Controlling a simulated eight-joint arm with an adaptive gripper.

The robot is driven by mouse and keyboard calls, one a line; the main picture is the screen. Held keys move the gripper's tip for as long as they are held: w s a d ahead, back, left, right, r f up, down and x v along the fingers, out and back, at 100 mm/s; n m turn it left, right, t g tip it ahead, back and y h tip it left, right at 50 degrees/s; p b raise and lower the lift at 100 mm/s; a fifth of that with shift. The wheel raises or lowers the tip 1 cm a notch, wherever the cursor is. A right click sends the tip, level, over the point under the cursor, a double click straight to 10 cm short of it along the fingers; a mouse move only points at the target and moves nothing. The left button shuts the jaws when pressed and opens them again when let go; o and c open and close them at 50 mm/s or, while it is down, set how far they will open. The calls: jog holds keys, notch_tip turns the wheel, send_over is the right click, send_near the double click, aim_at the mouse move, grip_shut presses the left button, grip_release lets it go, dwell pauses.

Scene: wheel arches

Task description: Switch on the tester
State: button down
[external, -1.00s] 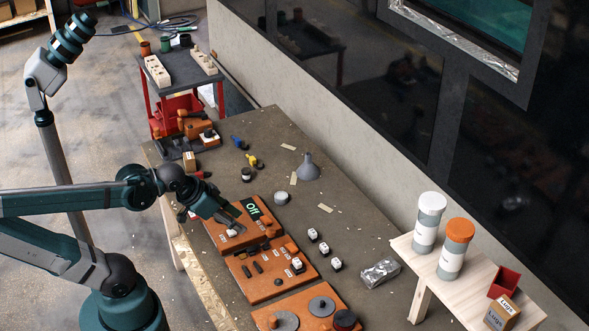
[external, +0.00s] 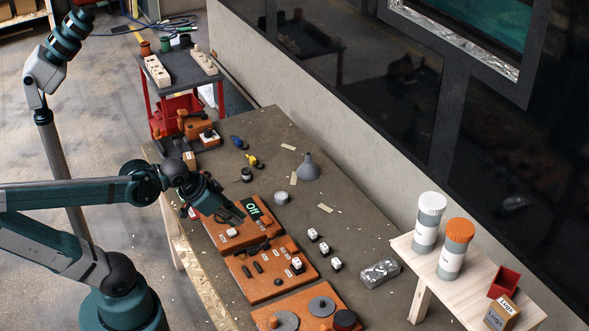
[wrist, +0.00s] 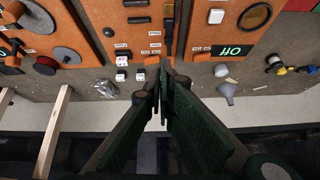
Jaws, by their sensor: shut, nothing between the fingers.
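The tester (external: 222,238) is an orange panel on the workbench with a dark display (external: 253,208) reading OFF in green. It also shows at the upper right of the wrist view (wrist: 215,28), where the OFF display (wrist: 236,51) is upside down. A small pale part (external: 232,232) with labels beside it sits on the panel's near side; I cannot tell if it is the switch. My gripper (external: 238,217) is shut and empty over the tester, covering part of it. In the wrist view its fingertips (wrist: 164,68) meet left of the display. Contact cannot be told.
Another orange panel (external: 262,288) with black parts lies in front of the tester, and one with grey discs (external: 321,306) beyond that. White cubes (external: 312,234) and a grey funnel (external: 308,168) stand on the bench. A wooden shelf (external: 480,291) holds two canisters at right.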

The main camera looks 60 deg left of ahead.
jog(key=shift+w+a+r+m+p, duration=0.55)
jog(key=shift+w+r+m+p, duration=0.2)
jog(key=shift+w+m+p, duration=0.2)
jog(key=m+g+h+p, duration=0.2)
jog(key=m+g+p, duration=0.5)
jog(key=m+p, duration=0.7)
send_over(270, 221)
jog(key=a+b, duration=0.1)
jog(key=a, duration=0.3)
jog(key=shift+f+m, duration=0.65)
jog(key=shift+f, duration=0.45)
jog(key=shift+d+f, duration=0.1)
jog(key=shift+f, duration=0.05)
jog(key=shift+d+f+b, duration=0.25)
jog(key=shift+d+f, duration=0.2)
jog(key=shift+f, duration=1.8)
jog(key=shift+d+f+b, duration=0.25)
jog(key=shift+d+f, duration=0.25)
jog(key=shift+f, duration=1.75)
jog(key=shift+d+f+b, duration=0.25)
jog(key=shift+d+f, duration=0.2)
jog(key=shift+f, duration=1.8)
